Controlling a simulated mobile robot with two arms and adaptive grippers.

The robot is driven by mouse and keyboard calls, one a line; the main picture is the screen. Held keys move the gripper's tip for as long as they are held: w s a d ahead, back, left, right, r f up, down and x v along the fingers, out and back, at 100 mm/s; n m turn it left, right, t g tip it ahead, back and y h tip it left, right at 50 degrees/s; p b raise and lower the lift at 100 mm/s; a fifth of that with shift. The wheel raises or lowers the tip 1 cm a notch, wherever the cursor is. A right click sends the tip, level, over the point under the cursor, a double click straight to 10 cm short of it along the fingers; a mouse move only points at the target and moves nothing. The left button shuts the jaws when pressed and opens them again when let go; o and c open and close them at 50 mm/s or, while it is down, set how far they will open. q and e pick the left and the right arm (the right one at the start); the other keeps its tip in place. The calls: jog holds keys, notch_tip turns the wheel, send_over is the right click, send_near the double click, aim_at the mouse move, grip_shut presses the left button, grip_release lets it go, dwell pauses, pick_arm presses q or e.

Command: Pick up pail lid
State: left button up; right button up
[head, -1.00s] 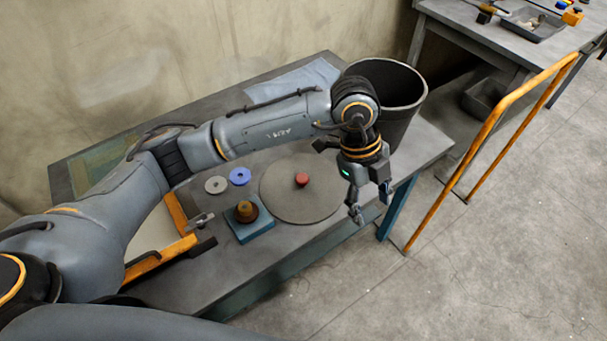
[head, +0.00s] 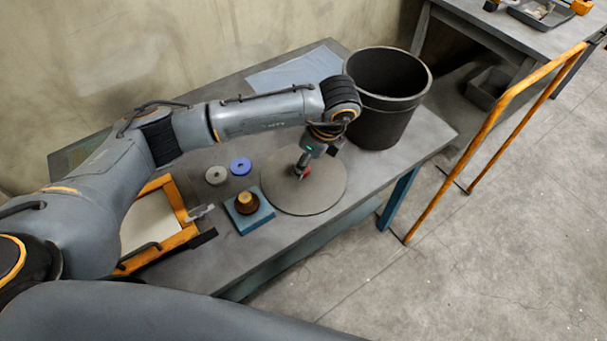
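The pail lid (head: 327,191) is a flat grey disc lying on the workbench, with a small red knob (head: 307,171) at its middle. My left gripper (head: 302,172) points down over the lid with its fingertips at the knob. It covers most of the knob, and I cannot tell whether the fingers are closed on it. The dark pail (head: 385,118) stands open and upright behind the lid, to the right. My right gripper is not in view.
On the workbench (head: 268,238), left of the lid, are a blue block with a brown and yellow knob (head: 246,203), a blue ring (head: 240,166), a grey ring (head: 216,175) and an orange frame (head: 172,195). An orange rail (head: 480,140) stands on the floor at right.

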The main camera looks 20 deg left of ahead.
pick_arm(q)
jog(key=x, duration=0.4)
jog(key=shift+w+a+f+p, duration=0.1)
jog(key=shift+f+p, duration=0.15)
jog(key=shift+p, duration=0.05)
jog(key=shift+c, duration=0.2)
grip_shut()
